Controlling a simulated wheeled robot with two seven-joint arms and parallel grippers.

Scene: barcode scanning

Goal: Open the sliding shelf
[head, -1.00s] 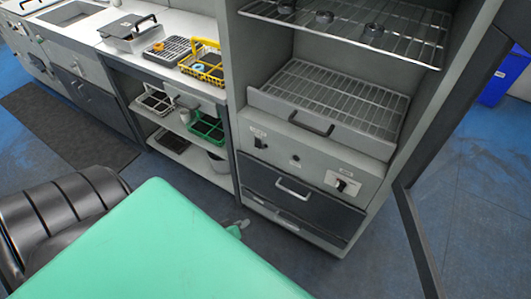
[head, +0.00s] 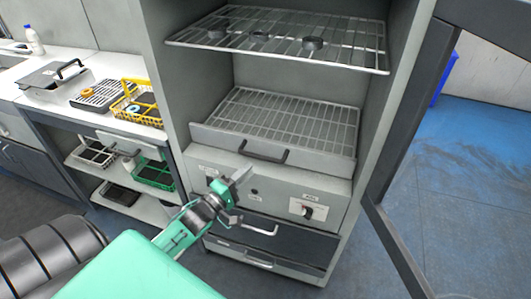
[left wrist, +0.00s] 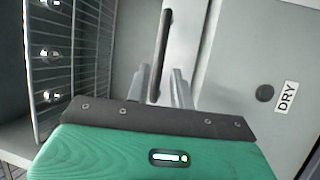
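The sliding shelf is the lower wire shelf (head: 290,120) inside the open cabinet, with a grey front panel and a dark bar handle (head: 263,152). It sits pushed in. My left gripper (head: 241,180) is in front of the cabinet, just below and slightly left of the handle. In the left wrist view its two grey fingers (left wrist: 160,85) are apart, and the dark handle (left wrist: 164,45) lines up with the gap between them. I cannot tell how far it is from the fingers in depth. My right gripper is not in view.
An upper wire shelf (head: 290,40) holds several dark round pieces. Below the sliding shelf are a control panel with a knob (head: 308,211) and drawers (head: 285,240). The open cabinet door (head: 405,150) stands at the right. A counter with a yellow basket (head: 137,104) is at the left.

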